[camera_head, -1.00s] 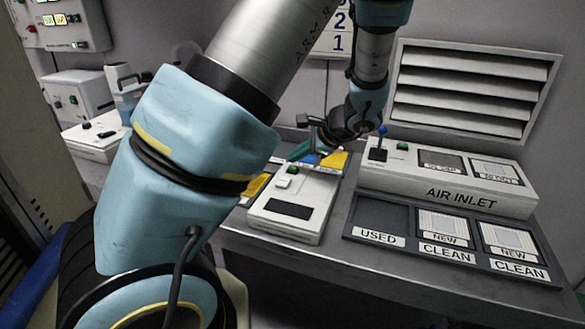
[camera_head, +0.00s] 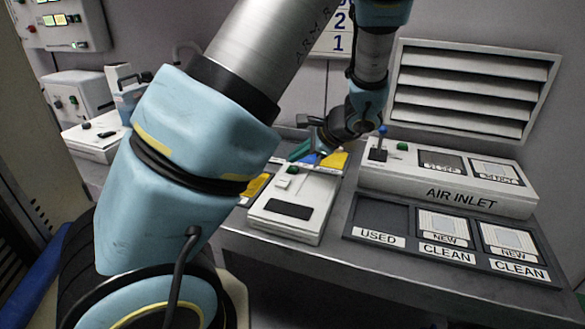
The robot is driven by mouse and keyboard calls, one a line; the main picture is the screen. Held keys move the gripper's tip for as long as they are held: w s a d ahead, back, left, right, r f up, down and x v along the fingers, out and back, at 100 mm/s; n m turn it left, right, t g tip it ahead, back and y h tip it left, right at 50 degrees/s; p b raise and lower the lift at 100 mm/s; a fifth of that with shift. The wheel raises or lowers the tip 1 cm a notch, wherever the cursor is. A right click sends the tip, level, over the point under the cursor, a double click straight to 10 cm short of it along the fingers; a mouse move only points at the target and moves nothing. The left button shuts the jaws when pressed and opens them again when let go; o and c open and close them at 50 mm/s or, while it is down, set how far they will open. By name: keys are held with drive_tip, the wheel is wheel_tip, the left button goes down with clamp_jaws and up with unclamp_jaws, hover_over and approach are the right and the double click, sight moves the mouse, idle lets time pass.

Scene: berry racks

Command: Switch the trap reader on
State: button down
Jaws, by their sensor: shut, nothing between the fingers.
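The device that looks like the trap reader is a white box (camera_head: 262,222) on the bench, left of the air inlet unit. It has a dark, blank-looking display (camera_head: 289,209), a small pale raised square (camera_head: 284,183) and a green part (camera_head: 293,170) at its back. No label on it can be read. My gripper (camera_head: 322,143) is above and behind the box's back right side, pointing down and left. It is shut and appears empty. Its fingertips are small and dark, and I cannot tell whether they touch anything.
Green, blue and yellow pieces (camera_head: 333,160) lie behind the white box. The air inlet unit (camera_head: 440,196), with a blue-topped lever (camera_head: 382,138), stands to the right. A dark tray (camera_head: 372,214) marked USED and CLEAN lies before it. My arm hides the bench's left part.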

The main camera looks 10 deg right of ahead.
sight(297, 169)
idle(0.3)
drive_tip(key=shift+f+b, duration=0.4)
drive_tip(key=shift+f, duration=0.05)
drive_tip(key=shift+f+b, duration=0.4)
drive_tip(key=shift+f, duration=0.05)
idle(0.6)
idle(0.4)
drive_tip(key=shift+r+p, duration=0.75)
drive_tip(key=shift+r, duration=0.2)
wheel_tip(297, 169, up, 5)
drive_tip(key=p, duration=0.4)
